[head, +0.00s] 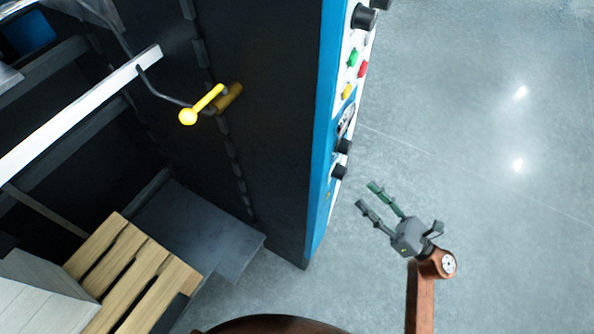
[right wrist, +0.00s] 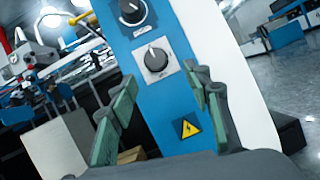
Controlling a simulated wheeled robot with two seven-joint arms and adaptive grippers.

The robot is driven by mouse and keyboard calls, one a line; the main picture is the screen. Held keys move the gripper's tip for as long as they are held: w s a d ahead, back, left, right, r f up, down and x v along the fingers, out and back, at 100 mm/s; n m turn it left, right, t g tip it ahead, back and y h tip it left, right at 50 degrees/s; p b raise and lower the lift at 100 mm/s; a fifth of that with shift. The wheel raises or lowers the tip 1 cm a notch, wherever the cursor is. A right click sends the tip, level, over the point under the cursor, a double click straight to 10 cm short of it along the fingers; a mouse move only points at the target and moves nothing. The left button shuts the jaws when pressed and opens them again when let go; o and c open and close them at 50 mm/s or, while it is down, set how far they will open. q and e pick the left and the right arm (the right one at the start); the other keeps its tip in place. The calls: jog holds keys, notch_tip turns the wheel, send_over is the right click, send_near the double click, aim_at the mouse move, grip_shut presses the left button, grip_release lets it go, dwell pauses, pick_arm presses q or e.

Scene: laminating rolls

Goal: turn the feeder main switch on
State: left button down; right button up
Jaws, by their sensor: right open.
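The feeder's blue and white control panel (head: 322,150) stands upright on the side of a dark machine in the head view. Two black rotary knobs sit on its lower part: an upper knob (head: 343,146) and a lower knob (head: 339,172). In the right wrist view the lower knob (right wrist: 156,59) is on a pale square plate, its pointer roughly upright, and the upper knob (right wrist: 132,11) is above it. Their labels are too small to read. My right gripper (head: 367,195) is open and empty, its fingers pointing at the panel, apart from the lower knob. My left gripper is not in view.
Green, red and yellow buttons (head: 351,57) and another black knob (head: 363,17) are higher on the panel. A yellow warning triangle (right wrist: 187,128) is below the knobs. A yellow-handled lever (head: 203,104) and a wooden pallet (head: 135,270) are at left. The floor at right is clear.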

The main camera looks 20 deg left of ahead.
aim_at(344, 176)
jog(key=shift+n+g, duration=0.4)
jog(key=x, duration=0.8)
jog(key=shift+s+a+r, duration=0.1)
jog(key=shift+s+r, duration=0.15)
jog(key=shift+s, duration=0.05)
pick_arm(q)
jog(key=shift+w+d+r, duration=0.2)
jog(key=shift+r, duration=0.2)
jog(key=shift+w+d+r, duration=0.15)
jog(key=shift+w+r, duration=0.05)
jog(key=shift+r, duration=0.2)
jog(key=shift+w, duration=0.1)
pick_arm(e)
jog(key=c, duration=1.2)
